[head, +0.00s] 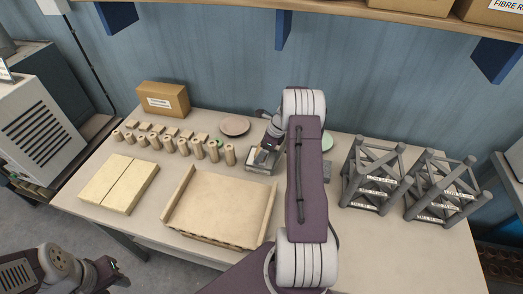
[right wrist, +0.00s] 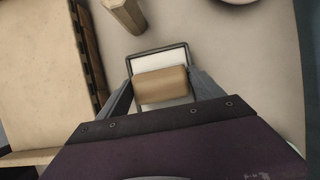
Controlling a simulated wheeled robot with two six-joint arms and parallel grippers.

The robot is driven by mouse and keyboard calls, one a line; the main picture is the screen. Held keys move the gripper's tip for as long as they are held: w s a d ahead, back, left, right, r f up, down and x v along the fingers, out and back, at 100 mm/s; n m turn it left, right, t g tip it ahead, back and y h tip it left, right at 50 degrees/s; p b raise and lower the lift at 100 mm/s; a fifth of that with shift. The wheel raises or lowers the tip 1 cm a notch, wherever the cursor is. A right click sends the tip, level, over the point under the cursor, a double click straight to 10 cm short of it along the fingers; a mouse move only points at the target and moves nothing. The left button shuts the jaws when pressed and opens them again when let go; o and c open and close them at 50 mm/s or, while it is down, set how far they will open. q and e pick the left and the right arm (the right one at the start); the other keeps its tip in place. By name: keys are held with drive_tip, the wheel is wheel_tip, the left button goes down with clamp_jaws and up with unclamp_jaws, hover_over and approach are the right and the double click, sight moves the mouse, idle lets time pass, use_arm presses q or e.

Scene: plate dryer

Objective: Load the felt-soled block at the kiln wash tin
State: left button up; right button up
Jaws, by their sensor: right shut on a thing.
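The kiln wash tin (head: 258,168) is a shallow rectangular pan with a dark rim, standing behind the big tray. In the right wrist view the tin (right wrist: 157,53) shows white wash inside. My right gripper (right wrist: 156,92) is shut on the tan felt-soled block (right wrist: 161,84), one finger at each end. The block is over or in the tin; I cannot tell whether its hidden underside touches the wash. In the head view the right gripper (head: 266,150) is partly hidden by its arm. My left gripper (head: 112,273) is at the lower left, away from the table; its jaws are unclear.
A wide tray-like slab (head: 222,205) with raised side strips lies in front of the tin. Several short posts (head: 198,149) stand left of it. Two cream slabs (head: 120,184), a cardboard box (head: 163,100), a pink plate (head: 234,125) and two dark racks (head: 372,177) are also on the table.

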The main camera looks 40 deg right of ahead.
wheel_tip(320, 180, up, 7)
drive_tip(key=p, duration=0.5)
drive_tip(key=shift+f+p, duration=0.15)
drive_tip(key=shift+p, duration=0.2)
drive_tip(key=shift+f, duration=0.1)
